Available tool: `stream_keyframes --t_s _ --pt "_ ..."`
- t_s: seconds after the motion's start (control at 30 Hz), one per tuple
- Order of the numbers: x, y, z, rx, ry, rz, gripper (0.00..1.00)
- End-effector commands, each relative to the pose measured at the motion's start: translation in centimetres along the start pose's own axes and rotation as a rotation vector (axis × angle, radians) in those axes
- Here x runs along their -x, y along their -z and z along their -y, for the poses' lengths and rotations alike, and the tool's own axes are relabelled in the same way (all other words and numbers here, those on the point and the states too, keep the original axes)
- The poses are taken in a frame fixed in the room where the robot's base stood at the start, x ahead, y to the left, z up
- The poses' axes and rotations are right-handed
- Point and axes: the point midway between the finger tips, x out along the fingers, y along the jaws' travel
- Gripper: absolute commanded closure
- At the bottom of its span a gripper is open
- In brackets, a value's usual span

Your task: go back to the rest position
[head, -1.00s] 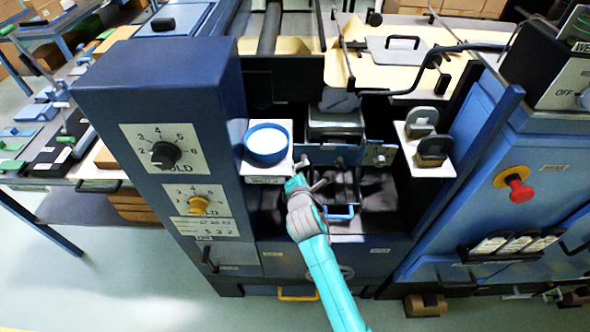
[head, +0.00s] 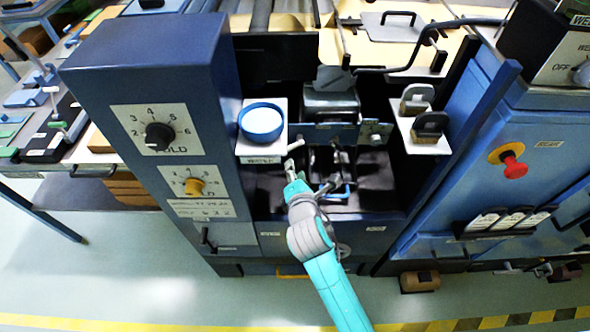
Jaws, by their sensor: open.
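My arm reaches up from the bottom of the head view in teal, with a grey wrist joint. My gripper (head: 291,168) is at its far end, in front of the dark opening of the blue machine (head: 155,60). It is open, small in the picture, and I see nothing between its fingers. Whether the gripper touches the shelf edge I cannot tell.
A black dial (head: 159,137) and a yellow dial (head: 194,187) sit on the left column. A right shelf (head: 425,144) bears two dark-handled blocks. A red knob (head: 513,168) is on the right cabinet. A brown roll (head: 420,281) lies low at the right. Floor at the lower left is clear.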

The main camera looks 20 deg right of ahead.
Motion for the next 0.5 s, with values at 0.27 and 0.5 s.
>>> stream_keyframes --t_s 0.27,0.5 --pt "0.0 0.0 0.1 -0.003 0.0 -0.001 0.58" --pt "2.7 1.0 3.9 -0.148 -0.006 -0.041 0.58"
